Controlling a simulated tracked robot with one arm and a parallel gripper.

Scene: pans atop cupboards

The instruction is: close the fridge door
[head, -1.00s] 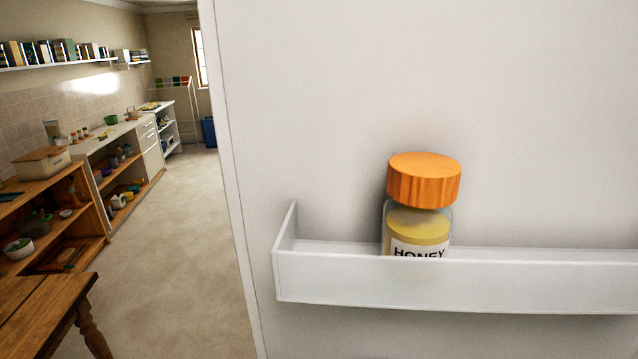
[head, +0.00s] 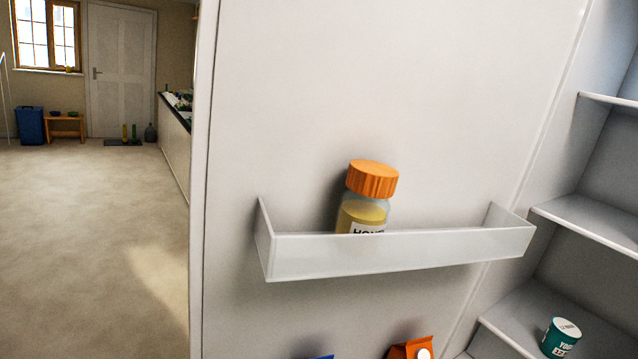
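The fridge door (head: 400,100) stands open and fills the middle of the head view, its inner face toward me. A clear shelf bin (head: 400,254) on it holds a honey jar (head: 364,205) with an orange lid. The door's free edge (head: 199,180) is on the left. The fridge interior (head: 600,160) shows on the right, joined to the door along its right side. My gripper is not in view.
A teal yogurt tub (head: 561,338) sits on a low fridge shelf (head: 520,330). An orange carton (head: 411,349) is at the bottom edge. Open floor (head: 90,230) lies left of the door. A blue bin (head: 30,125) and a white room door (head: 121,70) are far back.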

